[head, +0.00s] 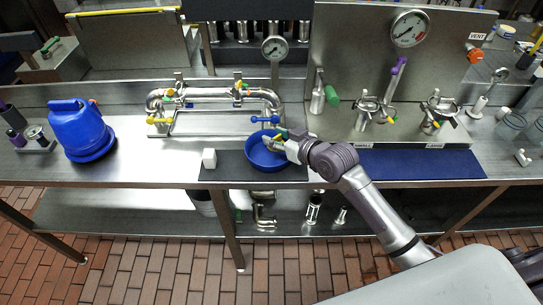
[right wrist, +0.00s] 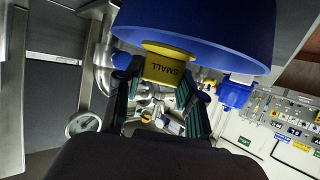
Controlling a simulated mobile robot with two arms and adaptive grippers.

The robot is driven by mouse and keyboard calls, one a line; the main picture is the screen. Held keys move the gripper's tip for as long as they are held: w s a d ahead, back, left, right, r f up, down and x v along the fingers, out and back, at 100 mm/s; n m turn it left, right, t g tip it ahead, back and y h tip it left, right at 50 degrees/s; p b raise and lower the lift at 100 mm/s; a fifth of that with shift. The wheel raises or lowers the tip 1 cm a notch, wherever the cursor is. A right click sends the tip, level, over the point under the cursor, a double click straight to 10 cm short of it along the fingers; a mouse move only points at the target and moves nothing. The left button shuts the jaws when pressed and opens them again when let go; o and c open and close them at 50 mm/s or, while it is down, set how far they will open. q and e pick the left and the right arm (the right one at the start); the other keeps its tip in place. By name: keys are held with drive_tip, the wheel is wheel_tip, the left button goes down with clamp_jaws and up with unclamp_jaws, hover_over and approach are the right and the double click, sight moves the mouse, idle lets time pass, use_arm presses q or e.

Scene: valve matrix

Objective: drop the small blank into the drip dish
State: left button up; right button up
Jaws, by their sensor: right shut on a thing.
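The small blank is a yellow block lettered SMALL (right wrist: 168,66), clear in the right wrist view. My right gripper (right wrist: 160,82) is shut on it between green-padded fingers. In the head view the right gripper (head: 274,141) is over the blue drip dish (head: 264,163), near its back right side, and a bit of yellow shows at its tips. The dish is round and sits on a dark mat at the bench's front edge. In the right wrist view the dish (right wrist: 215,30) fills the top, behind the blank. Whether the blank touches it I cannot tell. My left gripper is not in view.
A white block (head: 209,158) stands left of the dish. Behind it are steel pipework (head: 220,94) with yellow and blue handles. A blue jug (head: 82,130) is at the left. Valves (head: 367,108) and a navy mat (head: 420,165) lie to the right.

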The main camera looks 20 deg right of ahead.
drive_tip(key=o, duration=0.9)
drive_tip(key=v, duration=1.2)
drive_tip(key=s+f+m+g+h, duration=0.1)
drive_tip(key=s+f+g+h, duration=0.15)
drive_tip(key=s+f, duration=0.35)
drive_tip(key=s+a+f+m+g+h, duration=0.1)
drive_tip(key=s+f+g, duration=0.2)
drive_tip(key=s, duration=0.6)
drive_tip(key=s+f+m+g+h, duration=0.1)
drive_tip(key=s+f+g+h, duration=0.15)
drive_tip(key=s+f, duration=0.35)
drive_tip(key=s+f+g, duration=0.1)
drive_tip(key=s+f, duration=0.1)
drive_tip(key=f, duration=1.1)
drive_tip(key=s+f+g, duration=0.1)
drive_tip(key=s+f, duration=0.1)
drive_tip(key=f, duration=1.1)
drive_tip(key=shift+n+g+y, duration=0.3)
drive_tip(key=shift+g, duration=0.3)
drive_tip(key=s+d+f, duration=0.1)
drive_tip(key=s+f, duration=0.9)
drive_tip(key=s+d+f, duration=0.1)
drive_tip(key=s+f, duration=0.4)
drive_tip(key=shift+s+d, duration=0.35)
drive_tip(key=shift+s, duration=0.05)
